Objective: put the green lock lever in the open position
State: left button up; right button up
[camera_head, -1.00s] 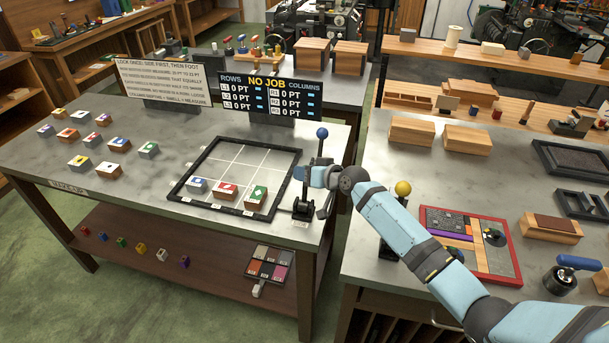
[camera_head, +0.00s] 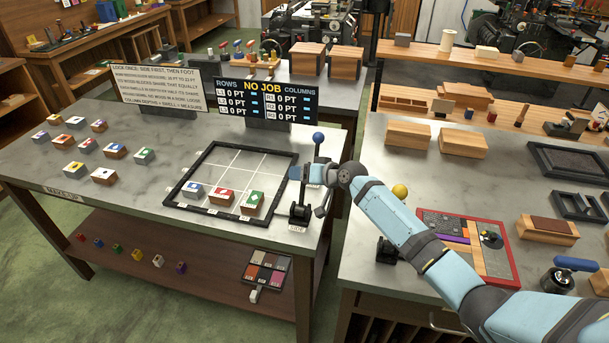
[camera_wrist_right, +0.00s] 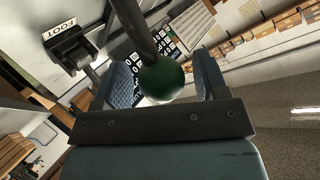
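My right gripper (camera_head: 304,173) is by the right edge of the black frame (camera_head: 187,190), above a black lever base (camera_head: 299,213). In the right wrist view a dark green ball knob (camera_wrist_right: 162,80) on a black stem sits between the two spread fingers of this gripper (camera_wrist_right: 163,85). Narrow gaps seem to show on both sides of the knob, so the fingers look open around it. In the head view I cannot make out the green knob; the gripper covers that area. The lever's exact position is unclear. My left gripper is not in view.
A blue-knobbed lever (camera_head: 318,137) stands upright just behind my right gripper. A yellow-knobbed lever (camera_head: 400,191) is on the right bench. A "FOOT" label (camera_wrist_right: 64,34) shows in the wrist view. Three blocks lie inside the frame's front edge. The display (camera_head: 265,98) reads "NO JOB".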

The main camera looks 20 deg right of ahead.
jog(key=shift+f, duration=0.1)
jog(key=shift+s+d+r, duration=0.2)
jog(key=shift+s+d, duration=0.1)
jog(key=shift+s, duration=0.15)
jog(key=b+v, duration=0.1)
jog(key=v, duration=1.1)
jog(key=shift+s+d+r+b, duration=0.15)
jog(key=shift+d+r+b, duration=0.05)
jog(key=shift+r+b, duration=0.1)
